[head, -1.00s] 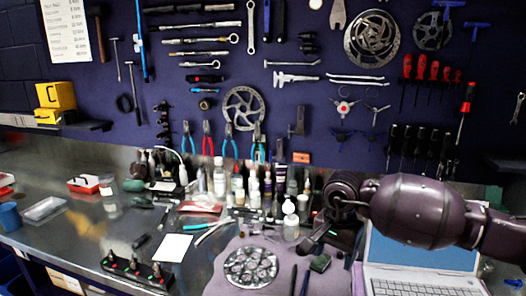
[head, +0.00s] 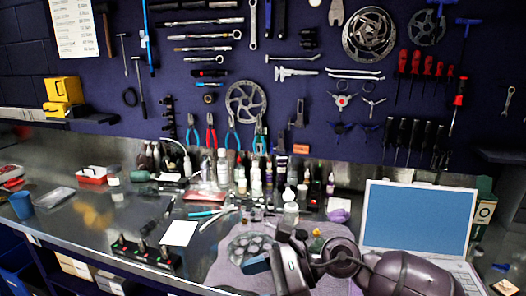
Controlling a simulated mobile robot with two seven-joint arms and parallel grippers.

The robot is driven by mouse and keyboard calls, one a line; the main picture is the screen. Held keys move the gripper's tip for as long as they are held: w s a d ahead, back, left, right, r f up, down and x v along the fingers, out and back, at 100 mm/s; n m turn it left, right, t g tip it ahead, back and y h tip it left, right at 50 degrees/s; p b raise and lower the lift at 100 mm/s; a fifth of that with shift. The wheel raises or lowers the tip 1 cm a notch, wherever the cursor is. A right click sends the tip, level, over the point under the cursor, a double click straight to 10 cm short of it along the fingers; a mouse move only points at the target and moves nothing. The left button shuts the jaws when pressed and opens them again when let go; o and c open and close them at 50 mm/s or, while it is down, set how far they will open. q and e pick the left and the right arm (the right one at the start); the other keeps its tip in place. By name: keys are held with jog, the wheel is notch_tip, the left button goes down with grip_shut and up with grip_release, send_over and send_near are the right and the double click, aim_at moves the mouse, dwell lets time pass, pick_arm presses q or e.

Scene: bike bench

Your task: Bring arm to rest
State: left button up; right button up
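My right arm (head: 405,275) comes in from the lower right, low over the front of the bench. My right gripper (head: 272,263) is at its left end, above the grey mat (head: 225,268) and partly in front of the round metal cassette-like part (head: 250,246). Its fingers are dark and overlap the mat, so I cannot tell whether they are open or shut. My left arm and gripper are out of view.
An open laptop (head: 417,222) stands behind my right arm. Bottles (head: 223,168) and small tools crowd the bench's back middle. A white card (head: 179,232) and a dark rack (head: 145,252) lie left of the mat. The metal bench at left has clear patches.

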jog(key=w+d+r+m+t+y, duration=0.1)
jog(key=d+r+m+t+y, duration=0.15)
jog(key=m+t, duration=0.6)
jog(key=d+r+m+t+y, duration=0.2)
jog(key=r+m+t, duration=0.25)
jog(key=m, duration=0.65)
jog(key=d+f+m+t+h, duration=0.35)
jog(key=d+m+h, duration=0.4)
jog(key=m, duration=0.35)
jog(key=d+f+m+t+h, duration=0.35)
jog(key=d+m+h, duration=0.45)
jog(key=m, duration=0.4)
jog(key=s+d+f+m+g+h, duration=0.5)
jog(key=s+d+f+m+g, duration=0.25)
jog(key=s+f+m, duration=0.35)
jog(key=s+d+f+m+g, duration=0.1)
jog(key=s+f+m+g, duration=0.1)
jog(key=s+f+g, duration=0.3)
jog(key=s+d+f+m+g, duration=0.1)
jog(key=s+m+g, duration=0.15)
jog(key=s, duration=0.55)
jog(key=w+f+n+t+y, duration=0.1)
jog(key=w+f+t, duration=0.6)
jog(key=f, duration=0.3)
jog(key=shift+w+a+f+n+t+y, duration=0.15)
jog(key=shift+w+a+n+t+y, duration=0.15)
jog(key=shift+w+n+t, duration=0.1)
